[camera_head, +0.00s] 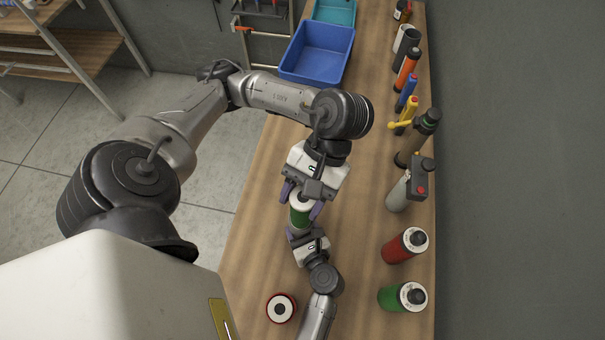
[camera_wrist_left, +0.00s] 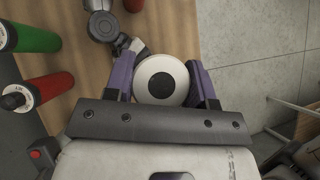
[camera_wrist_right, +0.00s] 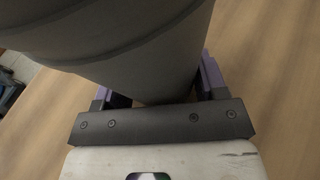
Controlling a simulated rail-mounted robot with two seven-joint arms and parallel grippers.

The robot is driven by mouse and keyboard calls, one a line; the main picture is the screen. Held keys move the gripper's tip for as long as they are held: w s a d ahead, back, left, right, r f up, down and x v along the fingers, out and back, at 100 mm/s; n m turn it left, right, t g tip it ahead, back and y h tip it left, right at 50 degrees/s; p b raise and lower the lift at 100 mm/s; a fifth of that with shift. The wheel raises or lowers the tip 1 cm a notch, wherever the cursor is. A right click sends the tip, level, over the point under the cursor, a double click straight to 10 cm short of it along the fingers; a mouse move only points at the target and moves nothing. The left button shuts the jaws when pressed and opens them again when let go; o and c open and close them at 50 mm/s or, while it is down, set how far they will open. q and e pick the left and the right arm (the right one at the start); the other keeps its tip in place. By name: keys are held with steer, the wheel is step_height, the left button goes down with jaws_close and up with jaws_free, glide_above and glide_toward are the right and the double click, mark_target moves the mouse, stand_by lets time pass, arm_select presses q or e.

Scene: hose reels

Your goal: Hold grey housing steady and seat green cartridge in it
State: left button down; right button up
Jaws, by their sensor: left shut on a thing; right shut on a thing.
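The green cartridge (camera_head: 300,216), with a white cap and dark centre, is upright in the middle of the bench. My left gripper (camera_head: 301,203) is shut on it from above, purple fingers on both sides. In the left wrist view its round cap (camera_wrist_left: 161,80) sits between the fingers. My right gripper (camera_head: 304,236) is just below, nearer the front. In the right wrist view it is shut on the wide, ridged grey housing (camera_wrist_right: 130,50). The housing is mostly hidden in the head view, and I cannot tell how deep the cartridge is in it.
A red cartridge (camera_head: 404,246) and another green one (camera_head: 402,297) stand along the right edge. A red, white-topped piece (camera_head: 281,307) is at the front left. A blue bin (camera_head: 318,52) is at the back; tools and tubes (camera_head: 408,63) line the wall side.

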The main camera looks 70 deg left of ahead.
arm_select(q)
steer(key=shift+w+a+f, duration=0.1)
steer(key=shift+f, duration=0.45)
stand_by(5.0)
steer(key=shift+c, duration=1.9)
jaws_free()
steer(key=v, duration=1.2)
arm_select(e)
steer(key=o, duration=0.8)
